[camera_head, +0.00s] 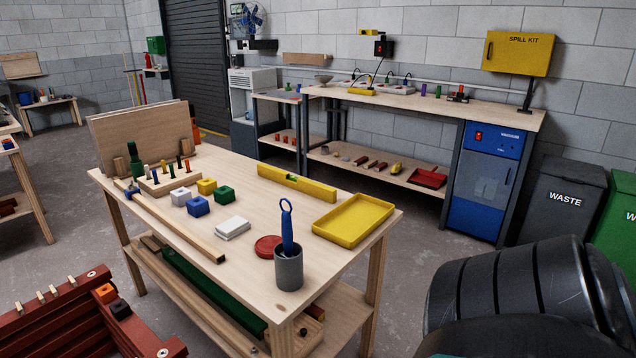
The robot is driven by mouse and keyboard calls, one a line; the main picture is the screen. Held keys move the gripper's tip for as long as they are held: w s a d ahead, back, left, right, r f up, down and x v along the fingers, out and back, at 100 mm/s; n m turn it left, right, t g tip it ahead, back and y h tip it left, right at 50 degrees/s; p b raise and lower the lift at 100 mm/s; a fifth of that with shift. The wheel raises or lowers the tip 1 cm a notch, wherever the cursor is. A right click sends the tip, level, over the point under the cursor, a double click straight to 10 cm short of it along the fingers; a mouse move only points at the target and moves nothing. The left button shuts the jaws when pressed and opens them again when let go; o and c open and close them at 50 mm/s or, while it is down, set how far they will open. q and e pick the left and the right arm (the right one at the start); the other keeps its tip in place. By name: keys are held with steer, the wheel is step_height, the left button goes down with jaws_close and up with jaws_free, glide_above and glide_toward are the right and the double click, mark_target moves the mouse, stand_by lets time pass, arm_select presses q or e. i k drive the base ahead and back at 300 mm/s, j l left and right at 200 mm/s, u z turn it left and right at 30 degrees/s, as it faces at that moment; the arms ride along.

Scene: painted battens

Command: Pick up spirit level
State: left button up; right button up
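The spirit level (310,188) is a long yellow bar with a small greenish vial near its middle. It lies along the back edge of the wooden table (262,225), left of and behind the yellow tray. Its top and near side show, and nothing covers it. A dark, rounded part of my own arm fills the lower right corner. Neither of my grippers shows in the head view.
On the table, a yellow tray (371,238) sits right of the level. A grey cup (289,272) holds a blue tool at the front. A red disc, white stack, coloured blocks and a peg board (165,180) spread leftward. Dark red battens (75,325) stand at lower left.

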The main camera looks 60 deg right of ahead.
mark_target(323, 192)
steer(key=z, duration=2.5)
steer(key=i+l, duration=0.1)
steer(key=l, duration=0.2)
steer(key=i+l, duration=0.1)
steer(key=l, duration=0.2)
steer(key=i+l+u, duration=0.1)
steer(key=l, duration=0.2)
steer(key=i+l+z, duration=0.25)
steer(key=i+l, duration=0.45)
steer(key=i+l+z, duration=0.1)
steer(key=i, duration=0.6)
steer(key=i+l+z, duration=0.1)
steer(key=i, duration=0.65)
steer(key=i+u, duration=0.35)
steer(key=i+l+u, duration=0.15)
steer(key=u, duration=0.25)
steer(key=i+l+u, duration=0.2)
steer(key=u, duration=0.15)
steer(key=i+l+u, duration=0.1)
steer(key=u, duration=0.35)
steer(key=i+l+u, duration=0.2)
steer(key=u, duration=0.25)
steer(key=i+l+u, duration=0.2)
steer(key=u, duration=0.25)
